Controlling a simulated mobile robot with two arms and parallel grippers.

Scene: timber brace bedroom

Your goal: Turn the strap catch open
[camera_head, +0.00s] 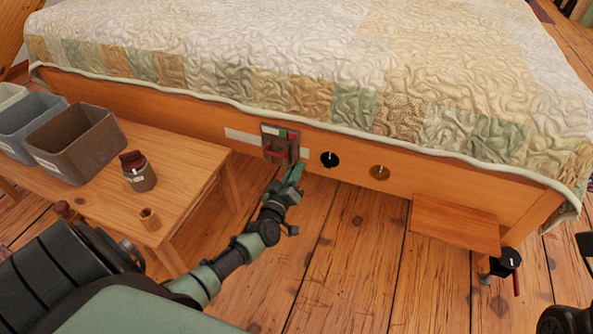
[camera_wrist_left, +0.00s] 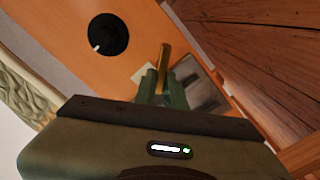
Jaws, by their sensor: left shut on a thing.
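The strap catch (camera_head: 281,131) appears to be the grey plate on the orange wooden bed side, with a small green mark and a red part on its front. My left gripper (camera_head: 294,171) reaches it from below, its green fingers at the plate's lower right. In the left wrist view, the green fingers (camera_wrist_left: 162,88) are shut on a brass-coloured bar (camera_wrist_left: 165,57) that sticks up between them. The grey plate (camera_wrist_left: 203,92) lies just right of the fingers there. The gripper hides part of the catch. My right gripper is not identifiable.
A wooden shelf (camera_head: 455,225) juts out farther right. A low table (camera_head: 185,160) with bins (camera_head: 75,150) and a jar (camera_head: 138,177) stands left. Floor is clear between.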

